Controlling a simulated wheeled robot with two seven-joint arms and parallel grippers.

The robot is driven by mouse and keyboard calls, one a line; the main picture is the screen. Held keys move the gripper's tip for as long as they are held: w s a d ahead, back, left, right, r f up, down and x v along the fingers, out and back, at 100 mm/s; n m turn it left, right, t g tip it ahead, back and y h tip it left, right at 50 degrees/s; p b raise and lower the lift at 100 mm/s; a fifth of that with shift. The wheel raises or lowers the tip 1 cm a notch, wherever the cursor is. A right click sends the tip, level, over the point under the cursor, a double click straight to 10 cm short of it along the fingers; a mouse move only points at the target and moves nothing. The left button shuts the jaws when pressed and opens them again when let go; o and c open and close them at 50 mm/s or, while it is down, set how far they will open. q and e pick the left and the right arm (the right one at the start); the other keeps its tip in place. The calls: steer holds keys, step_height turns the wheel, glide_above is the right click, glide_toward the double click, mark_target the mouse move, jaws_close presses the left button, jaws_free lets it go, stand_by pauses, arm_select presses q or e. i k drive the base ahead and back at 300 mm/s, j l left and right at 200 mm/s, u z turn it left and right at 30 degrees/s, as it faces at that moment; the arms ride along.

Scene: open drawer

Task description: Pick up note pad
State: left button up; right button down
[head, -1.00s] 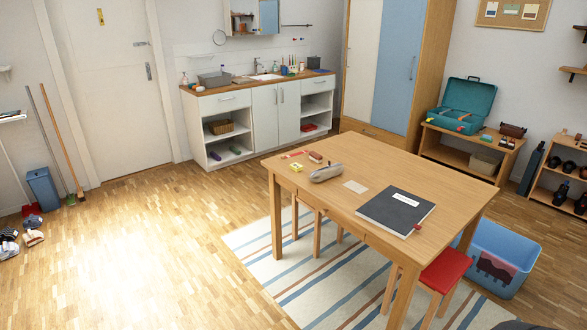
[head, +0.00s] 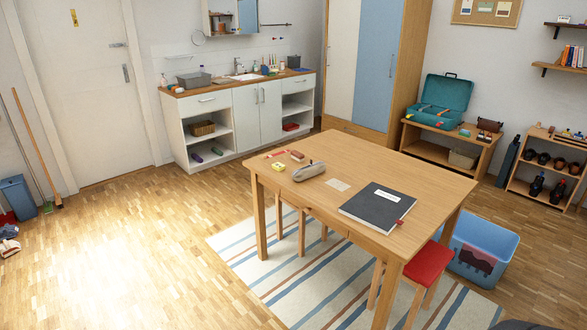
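A small pale flat pad (head: 338,185), which looks like the note pad, lies on the wooden table (head: 350,154) near its middle. A larger dark notebook or binder (head: 378,208) with a white label lies to its right, near the table's front right edge. A small red piece shows at the notebook's right edge. A grey pencil case (head: 309,171) lies to the pad's left. Neither of my grippers is in view.
A small yellow item (head: 278,167) and reddish items (head: 298,156) lie at the table's left end. A red-topped stool (head: 431,264) and a blue bin (head: 481,247) stand by its right side. Open floor (head: 120,255) lies to the left.

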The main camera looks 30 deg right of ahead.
mark_target(278, 166)
steer(key=z, duration=0.45)
steer(key=i+z, duration=0.1)
steer(key=z, duration=0.35)
steer(key=j+z, duration=0.1)
steer(key=z, duration=0.35)
steer(key=i+j+z, duration=0.1)
steer(key=z, duration=0.4)
steer(key=i+j+z, duration=0.15)
steer(key=j+z, duration=0.25)
steer(key=j, duration=0.2)
steer(key=j+z, duration=0.85)
steer(key=j, duration=0.35)
steer(key=k+j+z, duration=0.15)
steer(key=j+z, duration=0.3)
steer(key=j, duration=0.15)
